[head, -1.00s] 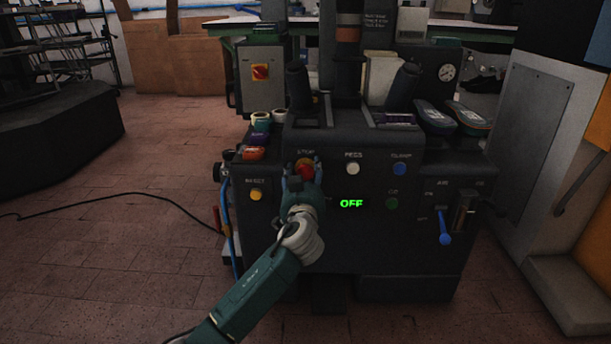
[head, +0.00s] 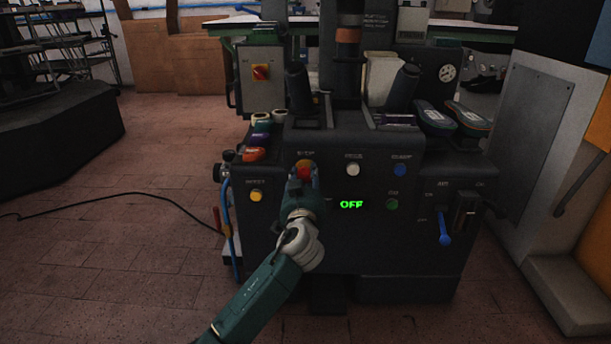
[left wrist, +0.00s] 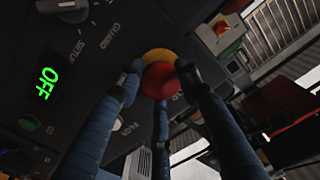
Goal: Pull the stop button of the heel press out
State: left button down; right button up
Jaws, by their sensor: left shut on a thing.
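The heel press (head: 350,245) stands in front of me, dark grey, with a green OFF display (head: 351,204) on its front panel. The red stop button (head: 305,168) is at the upper left of that panel. In the left wrist view the red button (left wrist: 159,82) has a yellow collar (left wrist: 158,56) behind it. My left gripper (head: 303,175) reaches it from the front. In the left wrist view its blue fingers (left wrist: 158,76) are closed around the button, which shows between them. My right gripper is not in view.
A yellow button (head: 256,195) is left of the stop button; a white button (head: 352,170) and a blue button (head: 399,170) are to its right. A blue lever (head: 445,228) sits farther right. Shoes (head: 436,117) lie on the press's right side. The floor at left is mostly clear.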

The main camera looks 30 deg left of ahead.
pick_arm(q)
jog(key=c, duration=1.5)
grip_release()
jog(key=shift+d, duration=0.1)
jog(key=shift+c, duration=0.2)
jog(key=o, duration=0.4)
jog(key=shift+s+r, duration=0.1)
jog(key=shift+s, duration=0.05)
jog(key=v, duration=1.2)
